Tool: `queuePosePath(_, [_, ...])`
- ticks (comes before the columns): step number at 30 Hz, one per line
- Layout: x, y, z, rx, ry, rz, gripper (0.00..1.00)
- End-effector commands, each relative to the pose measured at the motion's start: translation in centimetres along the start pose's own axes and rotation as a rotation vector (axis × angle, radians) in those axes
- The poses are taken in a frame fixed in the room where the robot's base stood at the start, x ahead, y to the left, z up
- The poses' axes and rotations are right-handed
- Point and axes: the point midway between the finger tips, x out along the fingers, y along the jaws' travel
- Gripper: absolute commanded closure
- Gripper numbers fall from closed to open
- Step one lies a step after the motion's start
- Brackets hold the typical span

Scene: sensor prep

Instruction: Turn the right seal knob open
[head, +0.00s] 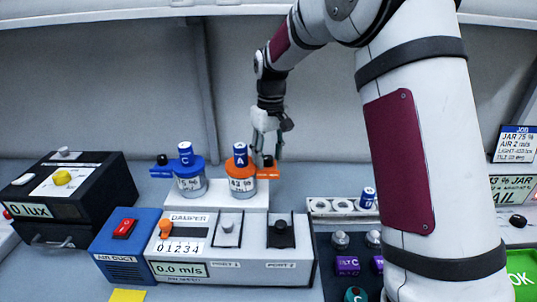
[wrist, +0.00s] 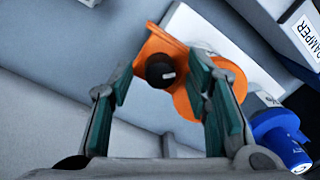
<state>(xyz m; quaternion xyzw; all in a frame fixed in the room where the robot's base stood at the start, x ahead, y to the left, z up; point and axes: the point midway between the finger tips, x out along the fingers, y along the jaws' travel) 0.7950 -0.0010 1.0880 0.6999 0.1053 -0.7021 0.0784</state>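In the wrist view the knob (wrist: 160,72) is a round black ball with a small white mark. My gripper (head: 268,135) is just above this knob, pointing down. In the wrist view my gripper (wrist: 163,65) is open, with one finger on each side of the knob and gaps visible. The head view partly hides the fingertips.
The left jar (head: 188,182), blue-lidded and marked C, stands beside it on a white stand (head: 215,199). In front are the damper box (head: 230,270), a blue air duct box (head: 125,240) and a black lux meter (head: 65,195). A white rack (head: 320,207) stands to the right.

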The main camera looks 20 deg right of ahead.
Motion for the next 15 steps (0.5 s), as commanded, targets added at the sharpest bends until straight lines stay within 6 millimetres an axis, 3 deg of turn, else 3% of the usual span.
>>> queuePosePath(8, [-0.7, 0.0, 0.0, 0.000, 0.000, 0.000, 0.56])
queuePosePath(15, [-4.8, 0.1, -0.1, 0.000, 0.004, 0.002, 0.56])
